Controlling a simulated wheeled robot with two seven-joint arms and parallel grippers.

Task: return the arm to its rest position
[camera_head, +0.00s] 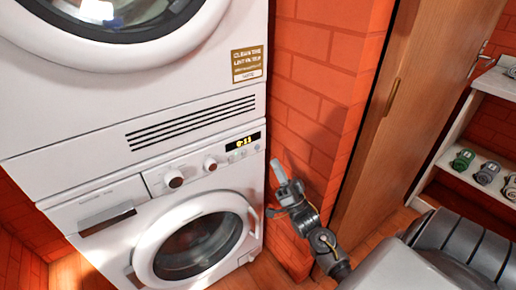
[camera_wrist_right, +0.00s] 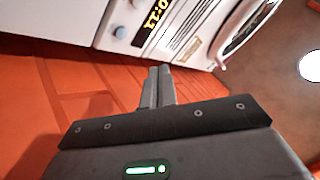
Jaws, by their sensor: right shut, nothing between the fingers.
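My right gripper (camera_head: 277,172) is raised in front of the orange brick wall, just right of the washing machine's control panel. Its fingers point up and look closed together, with nothing between them. In the right wrist view the two fingertips (camera_wrist_right: 158,72) lie side by side, with brick and the white machine beyond. My right arm (camera_head: 325,245) reaches up from the lower right, bent at the wrist. My left gripper is in neither view.
A white washing machine (camera_head: 112,220) with a round door (camera_head: 200,245) stands under a second white machine (camera_head: 60,100). A brick wall (camera_head: 310,90) is close behind my gripper. A wooden door (camera_head: 385,130) and a white shelf (camera_head: 450,165) with small items stand at right.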

